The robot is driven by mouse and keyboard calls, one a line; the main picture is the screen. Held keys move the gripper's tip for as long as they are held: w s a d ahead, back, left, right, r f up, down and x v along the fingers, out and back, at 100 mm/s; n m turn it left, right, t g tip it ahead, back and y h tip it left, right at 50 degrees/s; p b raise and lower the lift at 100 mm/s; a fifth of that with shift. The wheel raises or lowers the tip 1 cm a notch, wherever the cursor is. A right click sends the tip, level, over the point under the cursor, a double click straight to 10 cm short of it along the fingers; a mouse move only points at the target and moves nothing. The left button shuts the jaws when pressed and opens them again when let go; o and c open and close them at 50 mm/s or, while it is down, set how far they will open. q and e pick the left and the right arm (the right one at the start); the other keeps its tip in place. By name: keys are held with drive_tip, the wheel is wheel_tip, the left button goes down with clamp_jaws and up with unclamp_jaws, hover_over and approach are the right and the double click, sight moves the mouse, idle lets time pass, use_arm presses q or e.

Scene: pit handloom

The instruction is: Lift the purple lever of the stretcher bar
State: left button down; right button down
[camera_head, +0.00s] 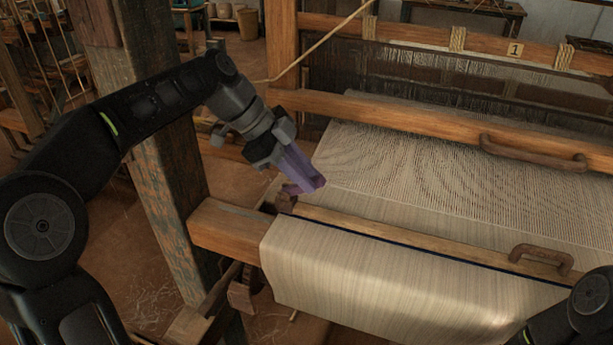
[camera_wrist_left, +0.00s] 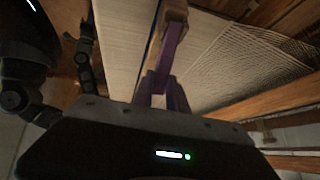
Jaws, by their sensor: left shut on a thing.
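The purple lever (camera_head: 301,170) stands at the left edge of the woven cloth, tilted, near the left end of the front wooden beam. My left gripper (camera_head: 284,148) comes in from the upper left and is shut on the lever's upper part. In the left wrist view the purple lever (camera_wrist_left: 172,60) runs up the middle, away from the gripper (camera_wrist_left: 160,92), to a wooden piece. My right gripper is not in view; only a dark part of my arm shows at the lower right.
The cream cloth (camera_head: 370,275) drapes over the front beam, with warp threads behind it. A wooden post (camera_head: 165,190) stands left of the beam, close to my left arm. A beam with a curved handle (camera_head: 533,153) crosses behind. A smaller handle (camera_head: 541,258) is at right.

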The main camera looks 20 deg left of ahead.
use_arm(q)
drive_tip(key=c, duration=1.3)
unclamp_jaws()
drive_tip(key=shift+a+r, duration=0.3)
drive_tip(key=shift+r, duration=0.05)
drive_tip(key=p+v, duration=0.5)
drive_tip(key=v, duration=0.2)
drive_tip(key=shift+s, duration=0.1)
